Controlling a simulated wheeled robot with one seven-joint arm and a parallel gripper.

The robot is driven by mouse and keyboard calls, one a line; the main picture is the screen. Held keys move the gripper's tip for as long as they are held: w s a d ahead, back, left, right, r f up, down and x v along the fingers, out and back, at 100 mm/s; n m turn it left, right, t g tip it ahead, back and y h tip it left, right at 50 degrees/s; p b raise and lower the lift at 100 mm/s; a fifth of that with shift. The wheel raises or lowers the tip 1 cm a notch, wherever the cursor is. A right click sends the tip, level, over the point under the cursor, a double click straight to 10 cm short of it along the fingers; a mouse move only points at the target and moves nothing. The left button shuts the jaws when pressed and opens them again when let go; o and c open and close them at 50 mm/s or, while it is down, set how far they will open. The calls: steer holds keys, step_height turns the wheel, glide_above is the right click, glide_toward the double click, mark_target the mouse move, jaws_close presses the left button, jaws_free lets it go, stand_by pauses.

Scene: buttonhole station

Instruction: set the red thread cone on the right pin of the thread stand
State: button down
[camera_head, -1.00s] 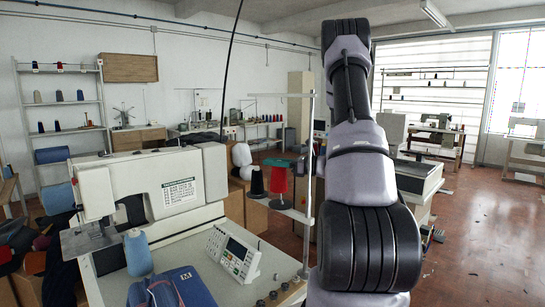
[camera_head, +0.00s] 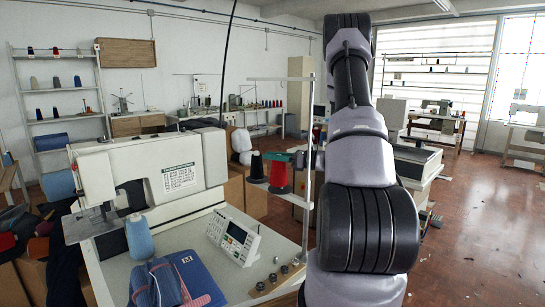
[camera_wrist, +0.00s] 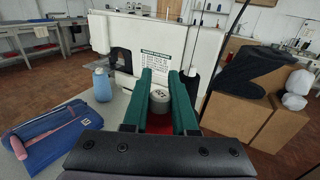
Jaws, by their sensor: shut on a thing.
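The red thread cone (camera_head: 279,178) is between the green fingers of my gripper (camera_wrist: 166,100), which is shut on it. In the wrist view its pale round top (camera_wrist: 160,94) shows between the fingers, with red thread (camera_wrist: 160,124) below. The thread stand (camera_head: 308,150) has a tall pale pole and a low shelf. A black cone (camera_head: 256,168) stands upright on the stand's left side, just left of the red cone, and also shows in the wrist view (camera_wrist: 188,84). The red cone is upright over the shelf's right side. The right pin is hidden; I cannot tell whether the cone rests on it.
A white sewing machine (camera_head: 150,165) stands on the table at left, with a blue cone (camera_head: 139,236), a folded blue cloth item (camera_head: 190,275) and a control panel (camera_head: 234,237). Cardboard boxes (camera_wrist: 240,108) stand behind the stand. Open floor (camera_head: 480,230) lies at right.

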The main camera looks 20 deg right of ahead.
steer(key=c, duration=0.6)
jaws_free()
steer(key=v, duration=1)
steer(key=shift+s+d, duration=0.2)
steer(key=shift+s, duration=0.05)
steer(key=shift+d, duration=0.1)
